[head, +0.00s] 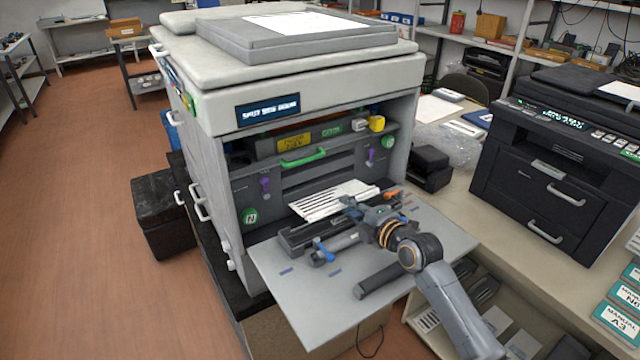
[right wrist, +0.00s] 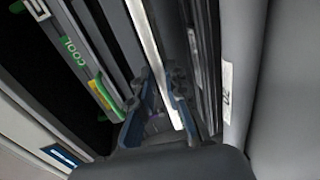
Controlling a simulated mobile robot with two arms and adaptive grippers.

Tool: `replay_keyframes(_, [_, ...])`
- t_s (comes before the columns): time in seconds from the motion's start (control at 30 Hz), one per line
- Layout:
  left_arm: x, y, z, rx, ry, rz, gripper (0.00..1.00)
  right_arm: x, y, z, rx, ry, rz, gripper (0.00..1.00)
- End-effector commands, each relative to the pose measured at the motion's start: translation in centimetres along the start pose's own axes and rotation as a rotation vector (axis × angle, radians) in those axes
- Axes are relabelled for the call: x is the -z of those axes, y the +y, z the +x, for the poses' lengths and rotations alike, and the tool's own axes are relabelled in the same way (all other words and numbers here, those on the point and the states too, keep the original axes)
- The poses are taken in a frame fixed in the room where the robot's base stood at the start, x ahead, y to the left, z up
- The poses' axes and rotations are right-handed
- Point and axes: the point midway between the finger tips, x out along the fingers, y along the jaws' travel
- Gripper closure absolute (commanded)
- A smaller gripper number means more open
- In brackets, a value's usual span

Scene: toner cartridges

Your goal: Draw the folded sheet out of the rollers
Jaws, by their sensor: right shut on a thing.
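The folded sheet (head: 334,200), white with dark stripes, sticks out of the open front of the big grey printer (head: 300,160). It lies just above the dark roller unit (head: 300,236) on the lowered flap. My right gripper (head: 352,208) reaches in from the lower right to the sheet's near edge. In the right wrist view the sheet shows edge-on as a white strip (right wrist: 148,48) between the two fingers (right wrist: 161,104), which are shut on it. The sheet's far end is hard to make out. My left gripper is not in view.
A green handle (head: 303,157) and purple levers are inside the printer opening. A blue lever (head: 324,252) and a dark cylinder (head: 383,284) are at the flap (head: 300,307). A black printer (head: 550,170) stands on the bench at right. The flap's front left is clear.

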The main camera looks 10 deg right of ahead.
Motion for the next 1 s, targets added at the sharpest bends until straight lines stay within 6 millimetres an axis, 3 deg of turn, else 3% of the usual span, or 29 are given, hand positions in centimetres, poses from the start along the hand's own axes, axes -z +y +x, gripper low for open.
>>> replay_keyframes(0.27, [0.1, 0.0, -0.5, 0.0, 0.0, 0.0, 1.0, 0.0, 0.4, -0.4, -0.001, 0.0, -0.001, 0.99])
replay_keyframes(1.0, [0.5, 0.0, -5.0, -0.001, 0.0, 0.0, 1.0, 0.0, 3.3, -5.7, 0.0, -0.001, -0.002, 0.99])
